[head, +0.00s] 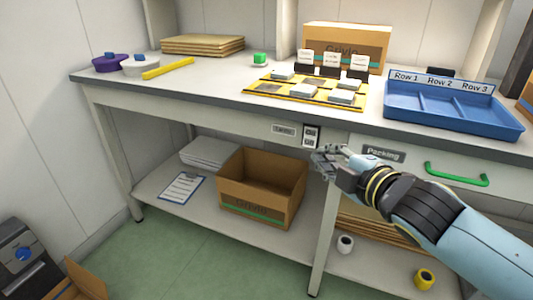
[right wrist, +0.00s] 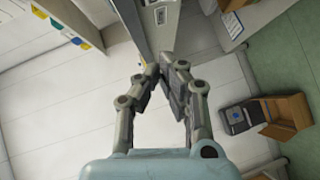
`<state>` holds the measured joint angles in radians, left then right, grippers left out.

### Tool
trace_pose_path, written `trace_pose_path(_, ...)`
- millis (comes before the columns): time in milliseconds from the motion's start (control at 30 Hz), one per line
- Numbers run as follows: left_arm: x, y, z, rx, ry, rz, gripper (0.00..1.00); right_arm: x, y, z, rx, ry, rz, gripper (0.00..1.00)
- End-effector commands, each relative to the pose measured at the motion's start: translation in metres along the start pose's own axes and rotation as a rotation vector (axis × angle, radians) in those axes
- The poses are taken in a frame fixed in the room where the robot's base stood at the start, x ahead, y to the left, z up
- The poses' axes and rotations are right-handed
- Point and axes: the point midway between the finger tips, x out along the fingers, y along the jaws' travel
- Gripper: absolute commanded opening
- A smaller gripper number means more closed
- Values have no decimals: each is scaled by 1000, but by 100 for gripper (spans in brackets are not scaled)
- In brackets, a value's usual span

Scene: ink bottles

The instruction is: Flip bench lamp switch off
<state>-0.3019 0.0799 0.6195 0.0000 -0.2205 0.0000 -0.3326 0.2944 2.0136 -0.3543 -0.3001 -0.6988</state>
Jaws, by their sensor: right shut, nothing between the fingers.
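The lamp switch (head: 311,136) is a small pale plate with dark-framed rockers on the front apron of the bench. A small label (head: 284,129) sits to its left, too small to read surely. My right gripper (head: 323,158) is just below and slightly right of the switch, with its fingers together and empty. It hides a little of the apron below the switch, and I cannot tell whether it touches. In the right wrist view the gripper (right wrist: 163,68) points toward the bench edge, where the switch plate (right wrist: 160,14) shows. The switch's position is too small to tell. My left gripper is out of view.
The bench (head: 200,103) holds a blue three-row tray (head: 450,122), a yellow mat (head: 300,104) with cards, and a cardboard box (head: 347,40). A green drawer handle (head: 456,176) sticks out to the right. An open box (head: 262,188) stands on the lower shelf.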

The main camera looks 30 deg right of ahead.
Motion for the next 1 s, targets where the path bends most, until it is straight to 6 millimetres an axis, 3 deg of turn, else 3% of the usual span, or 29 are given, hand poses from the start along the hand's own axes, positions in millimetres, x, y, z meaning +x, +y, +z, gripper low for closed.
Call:
trace_pose_path(100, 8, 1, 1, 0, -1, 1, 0, 1, -12, 5, -7, -2, -11, 0)
trace_pose_path(567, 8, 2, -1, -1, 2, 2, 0, 6, -12, 5, -4, -3, -11, 0)
trace_pose_path(767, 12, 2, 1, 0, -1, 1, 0, 36, -12, 6, -2, -4, -9, 0)
trace_pose_path(1000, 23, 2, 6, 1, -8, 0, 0, 88, -14, 6, -2, -4, -10, 0)
